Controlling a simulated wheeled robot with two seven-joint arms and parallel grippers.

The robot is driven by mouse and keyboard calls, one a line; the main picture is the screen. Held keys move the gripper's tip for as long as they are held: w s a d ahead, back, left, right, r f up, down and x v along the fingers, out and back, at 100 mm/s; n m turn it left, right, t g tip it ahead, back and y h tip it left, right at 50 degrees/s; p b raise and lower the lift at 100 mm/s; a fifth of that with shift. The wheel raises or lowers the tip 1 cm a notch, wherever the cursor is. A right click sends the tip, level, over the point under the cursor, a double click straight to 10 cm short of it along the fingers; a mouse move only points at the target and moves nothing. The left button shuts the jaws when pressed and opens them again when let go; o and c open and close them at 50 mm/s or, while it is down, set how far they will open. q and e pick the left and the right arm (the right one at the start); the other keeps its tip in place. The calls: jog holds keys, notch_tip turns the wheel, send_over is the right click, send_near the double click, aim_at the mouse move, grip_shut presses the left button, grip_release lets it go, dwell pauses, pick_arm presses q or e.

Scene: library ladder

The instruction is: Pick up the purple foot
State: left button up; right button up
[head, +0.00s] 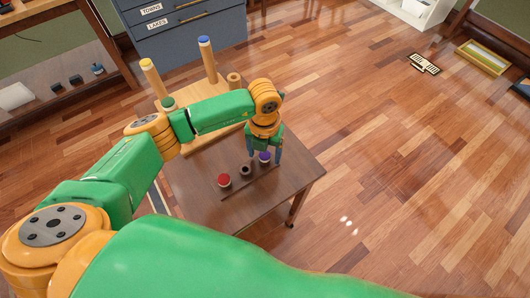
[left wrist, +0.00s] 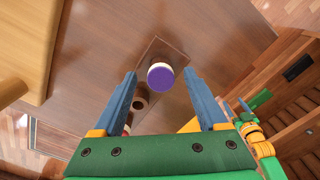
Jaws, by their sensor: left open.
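The purple foot (head: 264,157) is a short round piece with a purple top and pale side. It stands upright on a dark strip on the small brown table (head: 300,176). In the left wrist view the purple foot (left wrist: 160,77) appears between the two blue fingertips, with a gap on each side. My left gripper (head: 264,153) is open and empty, pointing down over it; I cannot tell how far above it the tips are.
A dark brown piece (head: 245,170) and a red-topped foot (head: 224,181) stand in line left of the purple foot. A blue drawer cabinet (head: 190,45) stands beyond. Floor at right is mostly clear.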

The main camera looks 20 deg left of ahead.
pick_arm(q)
grip_shut()
notch_tip(320, 180, up, 3)
jog(key=shift+f, duration=0.1)
jog(key=s+a+r+b, duration=0.1)
jog(key=a+r+b, duration=0.2)
jog(key=a+r, duration=0.7)
jog(key=a, duration=0.4)
jog(key=shift+s+r+b, duration=0.15)
jog(key=shift+s+b, duration=0.15)
jog(key=shift+s, duration=0.1)
